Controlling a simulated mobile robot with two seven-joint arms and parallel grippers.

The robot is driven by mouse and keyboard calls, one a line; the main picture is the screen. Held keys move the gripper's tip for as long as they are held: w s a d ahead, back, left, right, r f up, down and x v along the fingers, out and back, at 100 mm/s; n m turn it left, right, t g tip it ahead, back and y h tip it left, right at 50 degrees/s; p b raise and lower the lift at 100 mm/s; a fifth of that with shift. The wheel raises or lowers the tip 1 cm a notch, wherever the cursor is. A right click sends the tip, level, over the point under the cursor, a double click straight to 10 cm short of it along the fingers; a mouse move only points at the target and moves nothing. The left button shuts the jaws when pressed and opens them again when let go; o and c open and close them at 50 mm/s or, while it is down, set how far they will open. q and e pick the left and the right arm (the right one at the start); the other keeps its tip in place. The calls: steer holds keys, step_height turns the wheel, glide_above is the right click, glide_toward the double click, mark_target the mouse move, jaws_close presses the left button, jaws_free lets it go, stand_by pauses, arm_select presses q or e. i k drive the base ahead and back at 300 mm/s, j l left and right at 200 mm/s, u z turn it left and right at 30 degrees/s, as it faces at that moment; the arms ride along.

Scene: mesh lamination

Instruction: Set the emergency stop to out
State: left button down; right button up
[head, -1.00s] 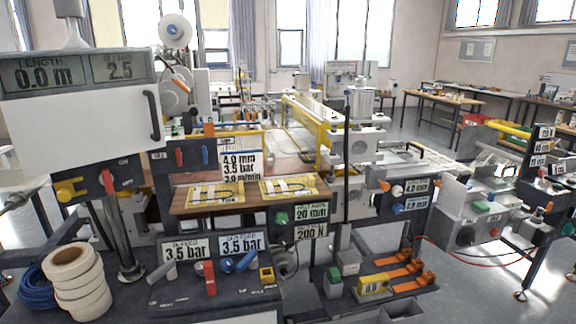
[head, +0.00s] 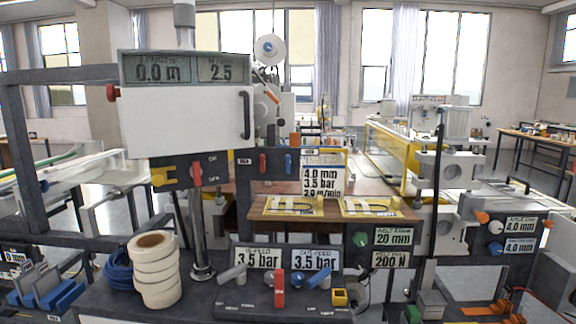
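A red mushroom-shaped button (head: 113,93), which looks like the emergency stop, sits at the left side of the display box (head: 185,110), by the end of a dark frame beam. It is small in the head view, and I cannot tell whether it is pressed in or out. A red switch handle (head: 196,173) stands upright on a dark plate below the box, beside a yellow knob (head: 159,176). Neither of my grippers is in view.
A stack of white tape rolls (head: 157,270) and a blue cable coil (head: 119,267) lie on the front bench. A red lever (head: 280,287) and a blue lever (head: 319,279) stand on the front panel. A metal post (head: 196,235) rises below the display box.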

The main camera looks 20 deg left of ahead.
mark_target(113, 92)
steer(key=j+u, duration=0.45)
steer(key=j, duration=0.3)
steer(key=j+u, duration=0.5)
steer(key=j, duration=0.3)
